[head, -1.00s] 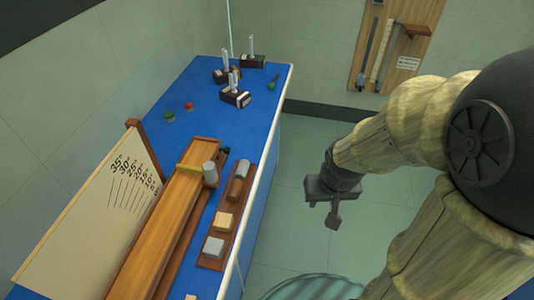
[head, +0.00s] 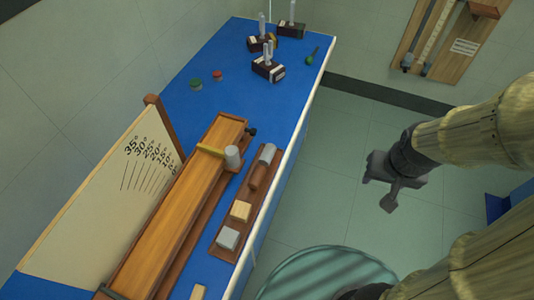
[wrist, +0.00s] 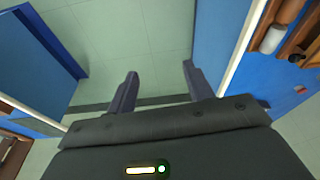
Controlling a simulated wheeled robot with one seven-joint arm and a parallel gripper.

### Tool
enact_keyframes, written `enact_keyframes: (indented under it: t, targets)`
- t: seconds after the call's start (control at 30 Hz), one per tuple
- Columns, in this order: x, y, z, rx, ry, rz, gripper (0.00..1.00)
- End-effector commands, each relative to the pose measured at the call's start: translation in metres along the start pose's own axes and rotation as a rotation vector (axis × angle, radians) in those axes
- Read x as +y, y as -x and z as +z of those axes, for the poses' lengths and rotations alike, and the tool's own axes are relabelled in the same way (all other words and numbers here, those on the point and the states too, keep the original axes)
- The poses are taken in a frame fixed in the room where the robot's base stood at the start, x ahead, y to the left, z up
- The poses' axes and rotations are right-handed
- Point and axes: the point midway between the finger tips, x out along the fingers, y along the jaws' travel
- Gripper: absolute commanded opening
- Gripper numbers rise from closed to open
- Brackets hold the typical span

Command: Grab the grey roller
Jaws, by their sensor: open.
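A grey roller (head: 267,152) lies at the far end of a brown wooden rack (head: 215,252) on the blue bench. My gripper (head: 391,187) hangs over the floor to the right of the bench, apart from both. In the wrist view my gripper (wrist: 160,84) is open with nothing between its fingers. A pale cylinder (wrist: 272,40) shows at upper right there.
The rack also holds a brown roller (head: 257,176), a wooden block (head: 240,211) and a grey block (head: 228,238). The long ramp (head: 180,220) and angle board (head: 95,205) stand left. Dark blocks with clear tubes (head: 268,70) stand at the back.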

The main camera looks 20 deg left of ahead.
Motion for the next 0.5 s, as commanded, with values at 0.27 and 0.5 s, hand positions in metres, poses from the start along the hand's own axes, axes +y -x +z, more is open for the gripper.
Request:
enact_keyframes:
  t: [0.27,0.5]
  targets:
    - [0.015,-0.027,-0.042,0.081,0.181,0.050,0.76]
    - [-0.001,-0.078,-0.105,0.248,0.536,-0.021,0.76]
